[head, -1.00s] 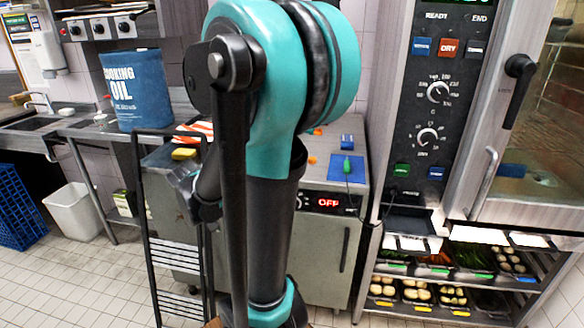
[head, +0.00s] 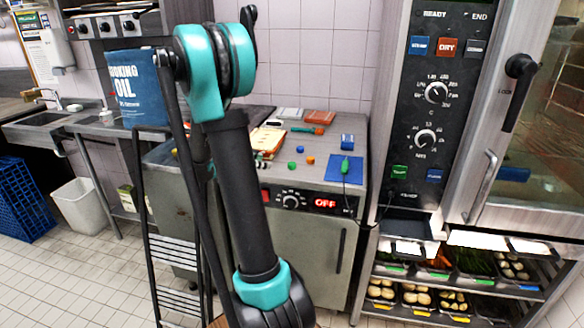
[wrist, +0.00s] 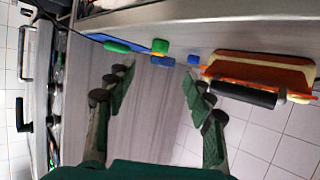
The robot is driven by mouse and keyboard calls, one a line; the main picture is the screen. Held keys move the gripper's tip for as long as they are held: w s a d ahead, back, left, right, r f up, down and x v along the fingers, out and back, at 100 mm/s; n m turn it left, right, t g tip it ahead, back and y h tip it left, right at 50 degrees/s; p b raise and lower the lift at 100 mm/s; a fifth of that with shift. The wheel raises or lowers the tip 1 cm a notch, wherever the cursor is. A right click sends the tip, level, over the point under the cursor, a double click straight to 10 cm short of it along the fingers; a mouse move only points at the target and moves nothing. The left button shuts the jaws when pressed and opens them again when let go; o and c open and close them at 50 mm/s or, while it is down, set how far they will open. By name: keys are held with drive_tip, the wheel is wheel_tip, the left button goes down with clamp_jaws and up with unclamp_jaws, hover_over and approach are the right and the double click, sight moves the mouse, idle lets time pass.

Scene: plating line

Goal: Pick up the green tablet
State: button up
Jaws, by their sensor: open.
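A small round green piece (head: 291,165), which looks like the green tablet, lies on the steel worktop (head: 325,178) in the head view. A blue piece (head: 299,149) and an orange piece (head: 310,160) lie close to it. My gripper (wrist: 157,80) is open and empty in the wrist view, its two fingers wide apart. Beyond the fingertips, a green piece (wrist: 160,47) shows near the worktop edge; I cannot tell surely whether it is the same tablet. My gripper cannot be made out in the head view, where my arm covers part of the worktop.
A blue block (head: 347,142) and a rust-coloured box (head: 319,117) sit behind. A tall oven (head: 430,100) stands right; a blue oil container (head: 137,88) stands left.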

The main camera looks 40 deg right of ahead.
sight(289, 164)
drive_tip(key=x, duration=1.2)
drive_tip(key=shift+a+f, duration=0.1)
drive_tip(key=shift+f, duration=0.1)
drive_tip(key=c, duration=1.1)
drive_tip(key=shift+r, duration=0.2)
